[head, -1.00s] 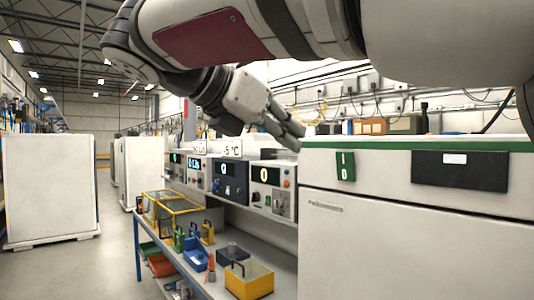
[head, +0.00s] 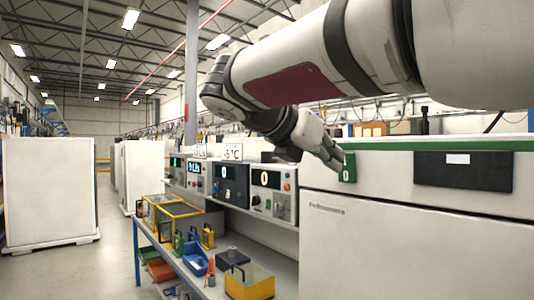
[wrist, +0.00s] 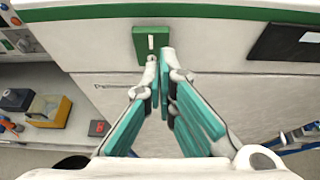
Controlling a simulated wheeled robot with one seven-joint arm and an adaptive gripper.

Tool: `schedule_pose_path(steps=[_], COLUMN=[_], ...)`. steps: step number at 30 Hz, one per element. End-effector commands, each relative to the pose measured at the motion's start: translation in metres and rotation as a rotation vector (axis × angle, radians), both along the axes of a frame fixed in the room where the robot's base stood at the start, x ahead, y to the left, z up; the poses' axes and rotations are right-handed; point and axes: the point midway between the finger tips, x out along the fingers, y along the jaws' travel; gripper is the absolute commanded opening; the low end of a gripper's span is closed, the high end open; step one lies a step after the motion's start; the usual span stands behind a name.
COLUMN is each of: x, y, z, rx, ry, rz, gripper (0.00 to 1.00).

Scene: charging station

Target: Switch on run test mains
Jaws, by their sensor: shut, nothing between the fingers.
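A green switch plate (head: 348,174) with white markings is on the front of the white cabinet (head: 400,240), near its top left. In the wrist view the plate (wrist: 151,36) shows a white upright bar, and a pale mark low down sits close to the fingertips. My gripper (head: 338,162) is shut and empty, its tips at the plate's left side in the head view. In the wrist view the tips (wrist: 160,58) lie over the plate's lower edge. I cannot tell whether they touch it. The fingers partly hide the markings.
A black panel (head: 465,170) with a white label is to the right of the plate. A blue-framed bench (head: 215,285) at the left holds instruments (head: 232,184), bins and a yellow box (head: 249,284). The aisle floor (head: 110,270) is clear.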

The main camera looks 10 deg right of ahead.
Motion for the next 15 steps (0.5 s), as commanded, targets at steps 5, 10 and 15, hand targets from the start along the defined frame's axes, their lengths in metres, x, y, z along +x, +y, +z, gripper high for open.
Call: schedule_pose_path(steps=[5, 10, 15], x=[0.009, 0.012, 0.012], y=[-0.014, -0.018, -0.018], z=[0.003, 0.003, 0.003], rx=[0.000, 0.000, 0.000], ry=[0.002, 0.000, 0.000], rz=[-0.001, 0.001, 0.001], gripper=[0.00, 0.00, 0.00])
